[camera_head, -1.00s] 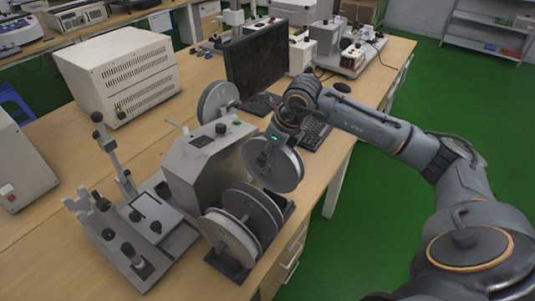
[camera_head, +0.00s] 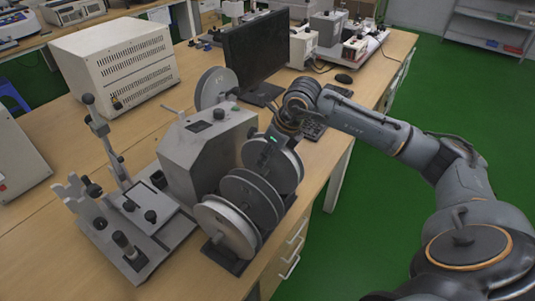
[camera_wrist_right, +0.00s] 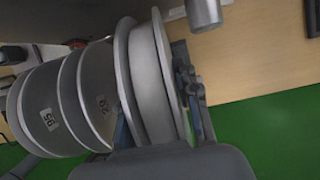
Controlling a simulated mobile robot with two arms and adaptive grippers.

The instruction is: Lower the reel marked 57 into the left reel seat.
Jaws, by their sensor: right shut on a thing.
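My right gripper (camera_head: 268,150) is shut on a grey reel (camera_head: 287,168) at the right end of a row of reels. This reel fills the middle of the right wrist view (camera_wrist_right: 157,85), upright and showing its rim. I see no number on it. Two more reels, the middle one (camera_head: 245,203) and the front one (camera_head: 222,228), stand upright in a dark rack (camera_head: 225,259). In the wrist view two reels bear small number labels, turned and hard to read. Which place is the left reel seat I cannot tell. My left gripper is out of view.
A grey machine (camera_head: 196,155) stands left of the reels, with another reel (camera_head: 216,83) behind it. A metal fixture (camera_head: 137,225) stands at the left front. A monitor (camera_head: 256,57) stands behind. The green floor right of the bench is open.

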